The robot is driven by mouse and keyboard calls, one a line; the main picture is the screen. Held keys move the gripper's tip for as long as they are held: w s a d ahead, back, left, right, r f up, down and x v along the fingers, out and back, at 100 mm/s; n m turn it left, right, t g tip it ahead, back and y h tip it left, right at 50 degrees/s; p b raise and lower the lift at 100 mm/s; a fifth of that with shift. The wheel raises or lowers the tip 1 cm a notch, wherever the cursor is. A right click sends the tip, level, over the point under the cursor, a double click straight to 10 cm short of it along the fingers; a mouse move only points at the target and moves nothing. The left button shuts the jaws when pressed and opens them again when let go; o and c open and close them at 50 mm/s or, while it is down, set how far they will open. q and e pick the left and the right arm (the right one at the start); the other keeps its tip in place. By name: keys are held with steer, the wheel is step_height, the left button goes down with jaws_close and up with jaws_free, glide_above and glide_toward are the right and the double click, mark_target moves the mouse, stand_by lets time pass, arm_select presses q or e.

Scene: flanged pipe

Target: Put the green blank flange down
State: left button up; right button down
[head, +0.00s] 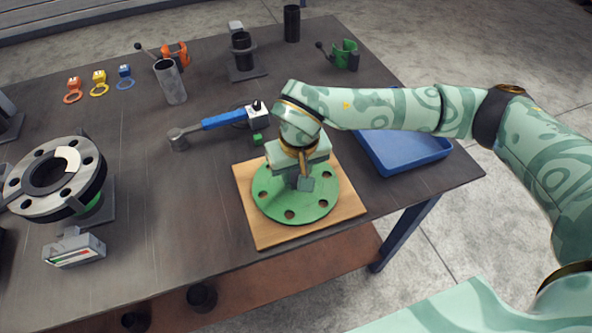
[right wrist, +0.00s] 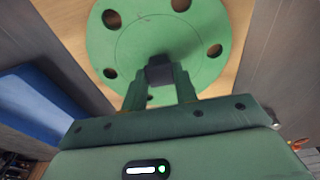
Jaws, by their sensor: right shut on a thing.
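The green blank flange (head: 291,212) is a flat disc with several bolt holes and a dark block-shaped handle at its middle. It lies flat over the wooden board (head: 259,233) on the table; I cannot tell whether it touches the board. It also fills the upper part of the right wrist view (right wrist: 124,50). My right gripper (head: 303,178) is above the flange, shut on its central handle (right wrist: 160,70); the fingers (right wrist: 160,84) sit on either side of it. My left gripper is not in view.
A blue tray (head: 432,157) stands right of the board. A blue-handled wrench (head: 222,121) lies behind it. A flanged pipe (head: 85,190) stands at left, with a grey gauge box (head: 74,249) in front. Cylinders and coloured tags are at the back. The table between pipe and board is clear.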

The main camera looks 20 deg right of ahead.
steer(key=c, duration=1.1)
jaws_free()
steer(key=shift+r, duration=0.1)
steer(key=r+p, duration=0.1)
steer(key=r, duration=0.3)
steer(key=s+r+p, duration=0.1)
steer(key=r, duration=0.3)
steer(key=r+p, duration=0.1)
steer(key=r, duration=0.3)
steer(key=shift+s, duration=0.25)
